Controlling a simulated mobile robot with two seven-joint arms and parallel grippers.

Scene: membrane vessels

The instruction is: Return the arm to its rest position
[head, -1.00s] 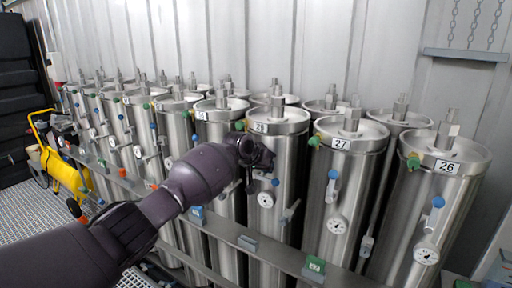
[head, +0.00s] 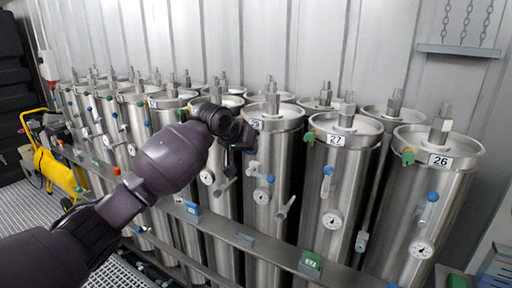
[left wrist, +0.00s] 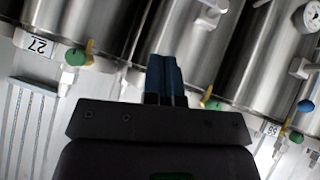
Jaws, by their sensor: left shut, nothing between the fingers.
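My left arm (head: 165,160) comes in from the lower left in the head view. It is raised in front of the row of steel vessels. The left gripper (head: 246,143) is at its end, mostly hidden behind the wrist, in front of a vessel left of the one marked 27. In the left wrist view the left gripper (left wrist: 164,75) has its blue fingers together and holds nothing. Steel vessels fill the background there, with a 27 label (left wrist: 38,46) at the left. My right gripper is in neither view.
Steel vessels (head: 335,180) with gauges, blue-handled valves and green fittings stand along a metal rail (head: 270,250). A yellow wheeled machine (head: 58,170) stands at the far left. A shelf on chains (head: 458,51) hangs at the upper right. Grated floor (head: 30,205) is open at the left.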

